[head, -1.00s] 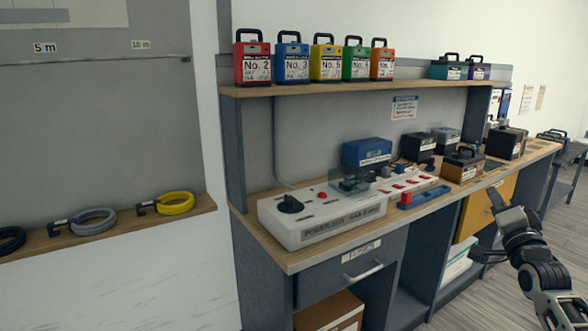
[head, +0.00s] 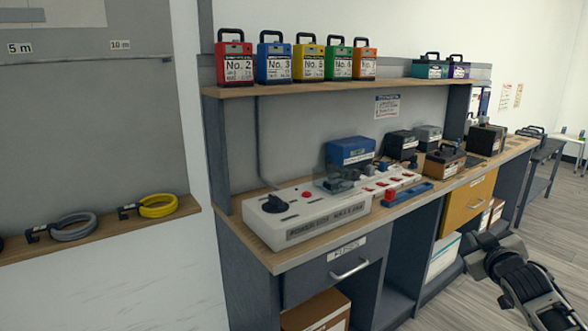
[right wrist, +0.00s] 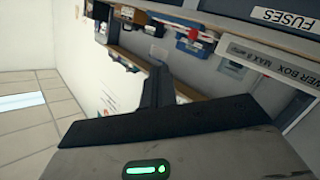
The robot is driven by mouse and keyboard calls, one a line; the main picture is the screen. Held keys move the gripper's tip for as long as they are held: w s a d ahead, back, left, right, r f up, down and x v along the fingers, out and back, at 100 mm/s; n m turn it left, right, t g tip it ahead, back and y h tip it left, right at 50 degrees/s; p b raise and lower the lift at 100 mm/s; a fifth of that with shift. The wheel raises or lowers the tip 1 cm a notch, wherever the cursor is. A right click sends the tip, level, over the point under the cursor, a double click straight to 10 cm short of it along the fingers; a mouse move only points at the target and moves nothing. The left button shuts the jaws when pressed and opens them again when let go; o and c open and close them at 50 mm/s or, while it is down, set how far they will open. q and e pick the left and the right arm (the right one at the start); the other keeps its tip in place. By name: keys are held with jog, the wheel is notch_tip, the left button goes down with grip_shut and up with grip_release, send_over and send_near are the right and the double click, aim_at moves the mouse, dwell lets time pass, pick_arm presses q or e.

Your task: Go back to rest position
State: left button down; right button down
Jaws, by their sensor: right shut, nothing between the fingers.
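My right gripper (head: 478,245) is low at the right of the head view, in front of the lower part of the workbench. It looks empty and touches nothing that I can see. In the right wrist view its dark fingers (right wrist: 157,88) are together with nothing between them. My left gripper is in neither current view.
The workbench (head: 290,262) carries a white power box (head: 305,222), a blue box (head: 350,151) and other battery boxes. Numbered coloured cases (head: 234,62) stand on the shelf above. A yellow cable coil (head: 157,206) lies on the left ledge. Floor (head: 560,215) is free at the right.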

jog(key=s+a+f+g+y, duration=0.1)
jog(key=s+a+f+y, duration=0.1)
jog(key=s+a+f, duration=0.5)
jog(key=s+a+f+g+y, duration=0.1)
jog(key=s+a+f+y, duration=0.1)
jog(key=s+a+f, duration=0.5)
jog(key=s+a+f+m+g+y+p, duration=0.1)
jog(key=s+a+f+g+y+p, duration=0.1)
jog(key=s+a, duration=1.4)
notch_tip(320, 180, down, 2)
jog(key=shift+s+f+m+g+y, duration=0.1)
jog(key=shift+s+m+g+y, duration=0.3)
jog(key=shift+s, duration=0.8)
